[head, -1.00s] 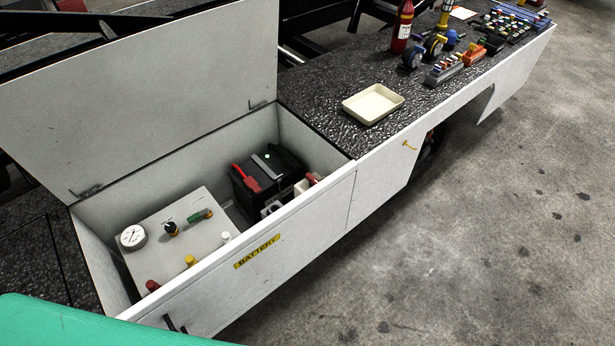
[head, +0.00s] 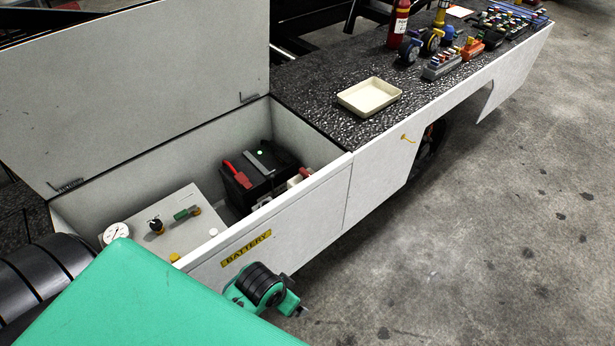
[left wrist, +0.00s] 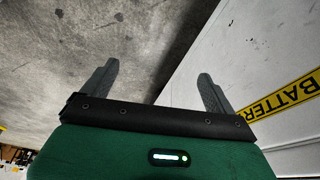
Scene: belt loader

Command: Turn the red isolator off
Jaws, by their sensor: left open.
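Inside the open battery box (head: 330,187), a red piece (head: 237,175) lies on top of the black battery (head: 268,180). Another small red part (head: 306,172) shows by white blocks at the box's front wall, partly hidden. I cannot tell for sure which red part is the isolator. My left gripper (left wrist: 159,70) is open and empty, its fingers apart over the floor, beside the front panel with the BATTERY label (left wrist: 280,104). In the head view my left arm is low, outside the box; its fingers are not clear there. My right gripper is not in view.
The raised lid (head: 150,90) stands behind the box. A pale panel holds a gauge (head: 116,233), a black knob (head: 156,225) and a green handle (head: 186,212). A cream tray (head: 369,97) sits on the deck. The floor to the right is clear.

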